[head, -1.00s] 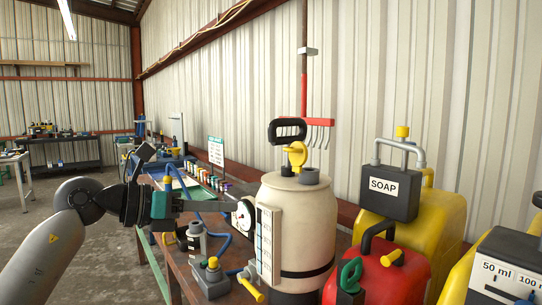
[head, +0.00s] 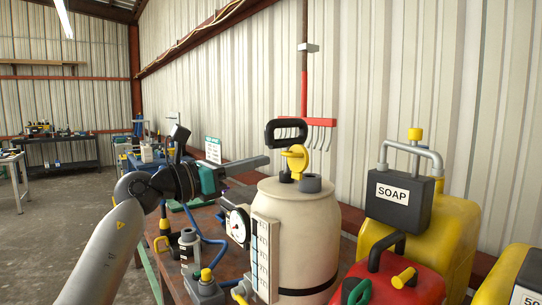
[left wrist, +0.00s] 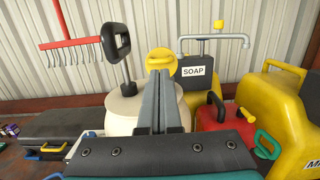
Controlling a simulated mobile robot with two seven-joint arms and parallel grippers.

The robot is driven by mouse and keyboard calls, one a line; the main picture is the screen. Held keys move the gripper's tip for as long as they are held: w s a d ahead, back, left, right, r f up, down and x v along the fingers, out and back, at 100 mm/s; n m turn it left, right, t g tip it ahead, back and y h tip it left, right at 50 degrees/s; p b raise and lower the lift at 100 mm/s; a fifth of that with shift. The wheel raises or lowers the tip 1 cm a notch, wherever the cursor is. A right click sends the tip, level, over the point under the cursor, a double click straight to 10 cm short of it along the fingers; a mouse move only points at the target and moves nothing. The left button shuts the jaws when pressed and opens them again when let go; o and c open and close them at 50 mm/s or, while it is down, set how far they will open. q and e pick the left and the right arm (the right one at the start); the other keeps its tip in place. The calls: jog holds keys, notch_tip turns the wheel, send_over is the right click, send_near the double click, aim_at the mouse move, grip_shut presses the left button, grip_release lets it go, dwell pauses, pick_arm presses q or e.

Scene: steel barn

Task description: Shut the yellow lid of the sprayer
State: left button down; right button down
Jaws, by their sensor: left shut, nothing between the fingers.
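The sprayer is a cream tank (head: 305,235) with a dark band low on its side, standing on the bench. Its yellow lid (head: 295,158) stands raised on the tank's top, beside the black pump handle (head: 286,132) and a grey cap (head: 311,183). My left gripper (head: 266,161) is shut and empty, level with the lid and to its left in the head view. In the left wrist view my fingers (left wrist: 158,75) point toward the lid (left wrist: 162,55), which shows just above their tips. Any contact cannot be told. My right gripper is out of view.
A pressure gauge (head: 238,226) and a white scale (head: 263,258) sit at the tank's left side. A red can (head: 420,282), a yellow can (head: 458,218) and a black SOAP box (head: 398,198) crowd the right. A grey valve block (head: 205,290) stands in front.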

aim_at(283, 155)
pick_arm(q)
jog(key=shift+x, duration=2.05)
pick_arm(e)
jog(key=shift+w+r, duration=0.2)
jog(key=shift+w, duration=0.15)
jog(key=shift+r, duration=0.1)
